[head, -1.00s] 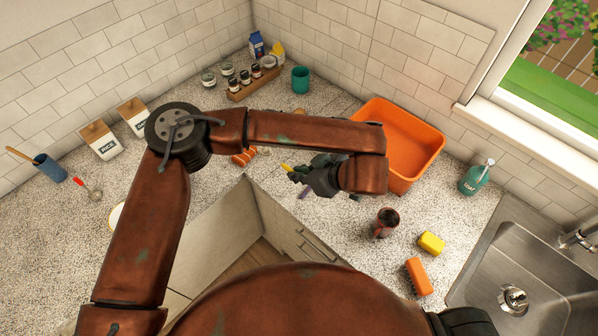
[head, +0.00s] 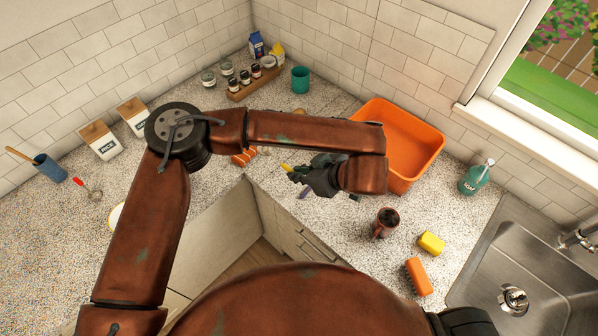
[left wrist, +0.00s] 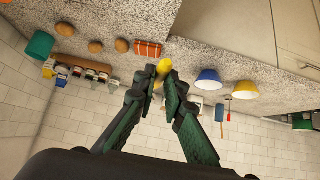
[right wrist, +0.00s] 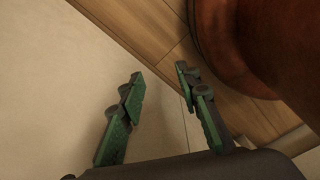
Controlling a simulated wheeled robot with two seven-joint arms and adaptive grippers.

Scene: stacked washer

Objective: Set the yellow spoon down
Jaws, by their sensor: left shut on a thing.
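My left gripper (head: 300,176) is above the counter left of the orange tub and shut on the yellow spoon (head: 287,168). In the left wrist view the fingertips (left wrist: 163,77) close around the spoon (left wrist: 164,67), and only a short yellow part shows between them. The rest of the spoon is hidden by the fingers. My right gripper (right wrist: 158,82) is open and empty, in front of a pale cabinet panel and above the wooden floor. It does not show clearly in the head view.
An orange tub (head: 408,150) stands behind the left gripper. A dark red mug (head: 384,223), a yellow sponge (head: 431,243) and an orange block (head: 418,277) lie near the sink (head: 540,260). An orange striped thing (head: 243,157) lies left.

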